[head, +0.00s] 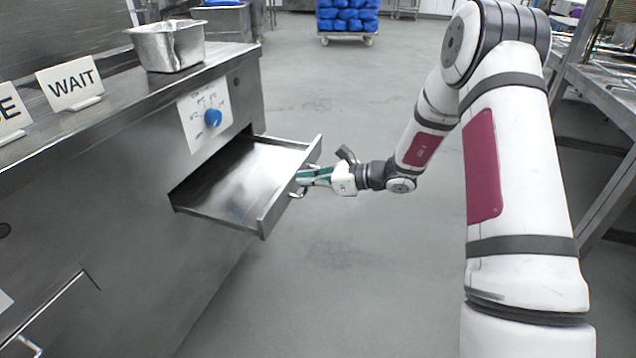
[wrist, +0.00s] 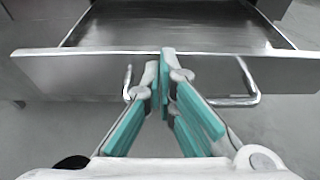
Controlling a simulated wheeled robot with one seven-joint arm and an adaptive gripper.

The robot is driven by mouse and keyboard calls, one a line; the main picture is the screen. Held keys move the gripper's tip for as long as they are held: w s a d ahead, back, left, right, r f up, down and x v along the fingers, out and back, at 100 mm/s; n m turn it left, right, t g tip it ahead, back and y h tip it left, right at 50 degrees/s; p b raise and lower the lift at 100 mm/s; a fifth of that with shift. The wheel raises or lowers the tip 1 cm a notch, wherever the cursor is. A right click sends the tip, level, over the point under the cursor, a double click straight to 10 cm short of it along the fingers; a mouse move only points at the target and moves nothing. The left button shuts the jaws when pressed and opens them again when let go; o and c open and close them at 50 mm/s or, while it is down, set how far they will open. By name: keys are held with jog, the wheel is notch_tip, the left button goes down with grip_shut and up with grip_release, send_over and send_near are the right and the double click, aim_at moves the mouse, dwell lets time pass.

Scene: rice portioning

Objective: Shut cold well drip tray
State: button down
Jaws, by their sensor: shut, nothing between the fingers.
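The drip tray (head: 240,180) is a flat steel drawer standing well out of the front of the steel counter, below a blue knob. Its front panel (wrist: 90,75) spans the wrist view, with a bar handle (wrist: 240,100) on its outer face. My gripper (head: 302,180) is shut and empty, with its teal-padded fingers at the front panel beside the handle. In the wrist view the fingertips (wrist: 160,62) overlap the panel near its middle, partly within the span of the handle. I cannot tell whether they touch it.
The steel counter (head: 120,160) carries a metal pan (head: 168,46) and a WAIT sign (head: 72,83). A blue knob (head: 213,117) sits above the tray opening. A cart with blue bags (head: 347,18) stands far back. The grey floor (head: 350,270) around the tray is clear.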

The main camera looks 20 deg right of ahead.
jog(key=shift+a, duration=0.2)
send_over(223, 177)
jog(key=shift+w, duration=0.1)
dwell(0.5)
dwell(0.4)
